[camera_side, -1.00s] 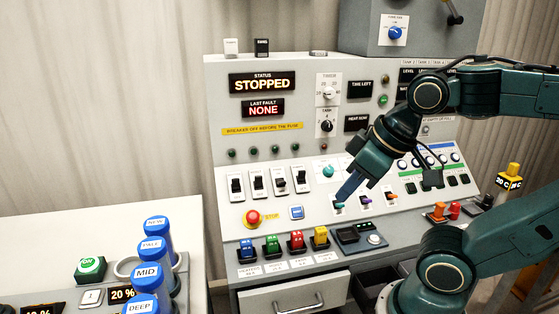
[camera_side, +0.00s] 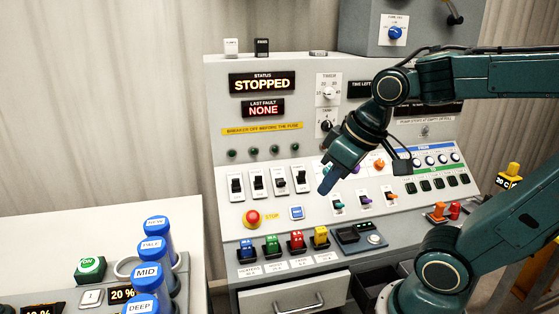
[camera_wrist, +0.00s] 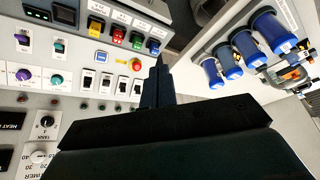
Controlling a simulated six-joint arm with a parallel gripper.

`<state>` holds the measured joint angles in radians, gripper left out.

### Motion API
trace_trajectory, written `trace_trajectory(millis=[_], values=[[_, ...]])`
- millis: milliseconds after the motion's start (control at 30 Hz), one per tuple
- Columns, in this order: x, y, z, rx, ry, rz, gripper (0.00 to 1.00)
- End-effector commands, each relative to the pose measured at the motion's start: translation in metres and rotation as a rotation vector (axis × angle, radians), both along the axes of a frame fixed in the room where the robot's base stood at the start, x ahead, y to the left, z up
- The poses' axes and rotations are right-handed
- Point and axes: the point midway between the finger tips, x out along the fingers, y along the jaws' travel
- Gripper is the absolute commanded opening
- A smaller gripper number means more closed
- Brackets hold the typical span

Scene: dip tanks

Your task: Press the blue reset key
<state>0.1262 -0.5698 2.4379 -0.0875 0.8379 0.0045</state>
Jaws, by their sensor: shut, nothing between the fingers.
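The blue reset key (camera_side: 296,212) is a small square blue key in a pale frame on the sloping panel, just right of the red stop button (camera_side: 251,218). It also shows in the wrist view (camera_wrist: 101,57), left of the red stop button (camera_wrist: 137,65). My gripper (camera_side: 325,187) is shut and empty, pointing down above the panel, up and right of the key in the side view and apart from it. In the wrist view its dark fingertips (camera_wrist: 160,62) lie right of the key and the stop button.
Black rocker switches (camera_side: 257,183) line the panel above the key. Coloured plugs (camera_side: 272,245) sit below it. Small teal (camera_side: 338,203) and purple (camera_side: 365,198) toggles stand to the right. Blue-capped cylinders (camera_side: 147,275) stand on the left bench.

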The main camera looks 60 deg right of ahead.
Motion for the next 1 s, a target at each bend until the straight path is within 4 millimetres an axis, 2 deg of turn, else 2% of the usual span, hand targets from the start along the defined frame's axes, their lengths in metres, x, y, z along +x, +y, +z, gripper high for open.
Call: trace_trajectory(millis=[567,1000], values=[[0.072,-0.045,-0.033,0.113,0.088,-0.106,0.00],[0.112,-0.095,-0.075,0.240,0.124,-0.200,0.00]])
